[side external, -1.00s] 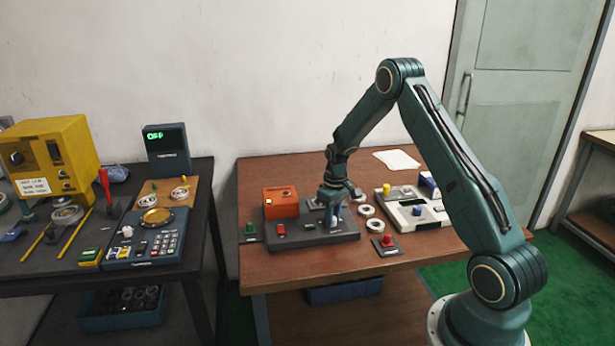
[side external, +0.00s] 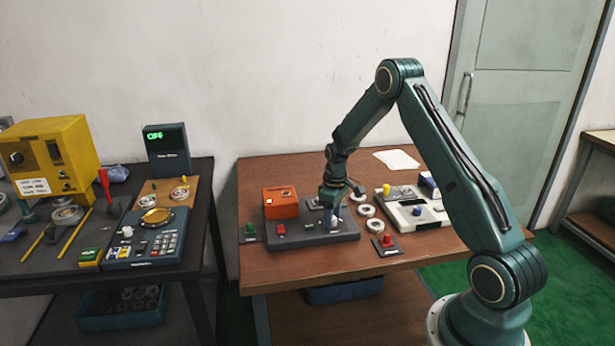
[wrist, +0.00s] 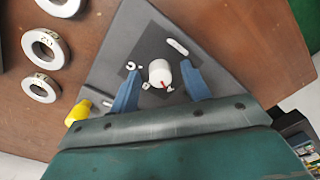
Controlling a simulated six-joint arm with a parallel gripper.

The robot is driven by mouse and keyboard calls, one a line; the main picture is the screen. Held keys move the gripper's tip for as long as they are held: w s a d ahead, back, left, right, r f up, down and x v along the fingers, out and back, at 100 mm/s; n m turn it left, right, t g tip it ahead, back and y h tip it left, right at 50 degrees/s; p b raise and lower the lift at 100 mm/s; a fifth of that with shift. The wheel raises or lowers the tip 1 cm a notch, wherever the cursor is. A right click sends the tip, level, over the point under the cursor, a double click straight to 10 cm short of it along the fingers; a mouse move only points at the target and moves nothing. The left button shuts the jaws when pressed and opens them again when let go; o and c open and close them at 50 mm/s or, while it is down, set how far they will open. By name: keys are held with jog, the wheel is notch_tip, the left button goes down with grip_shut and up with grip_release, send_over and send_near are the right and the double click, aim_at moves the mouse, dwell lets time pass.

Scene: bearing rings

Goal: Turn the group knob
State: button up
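The white round knob (wrist: 160,72), with a red pointer mark, stands on a dark square plate on the grey panel (wrist: 212,60). Small white marks lie around it on the plate. My gripper (wrist: 161,69) has its two blue fingers apart, one on each side of the knob, with a visible gap on both sides. In the side view my gripper (side external: 332,212) points down over the right part of the grey panel (side external: 310,236). The knob is mostly hidden there. I cannot tell the fingertips' exact height against it.
A red switch (side external: 281,229) and an orange box (side external: 281,202) are left of my gripper. Bearing rings (side external: 374,225) lie close at its right, with a red button (side external: 387,241) and a white device (side external: 415,212). The table front (side external: 330,262) is clear.

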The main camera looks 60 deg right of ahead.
aim_at(334, 217)
dwell(0.3)
notch_tip(334, 217, up, 14)
jog(key=shift+d, duration=0.2)
dwell(0.6)
jog(key=s+a+r+t+h, duration=0.1)
jog(key=s+a+r, duration=0.3)
jog(key=a+r, duration=0.35)
jog(key=s+a+r+t, duration=0.1)
jog(key=s+a+r, duration=0.3)
jog(key=a+r, duration=0.35)
jog(key=s+a+t, duration=0.1)
jog(key=s+a, duration=0.4)
jog(key=s, duration=0.3)
jog(key=s+a+m+t, duration=0.1)
jog(key=s+a+t, duration=0.1)
jog(key=s+a, duration=0.4)
jog(key=s, duration=0.3)
jog(key=shift+s+r+t+y, duration=0.15)
jog(key=shift+r+t+y, duration=0.15)
jog(key=shift+r, duration=0.1)
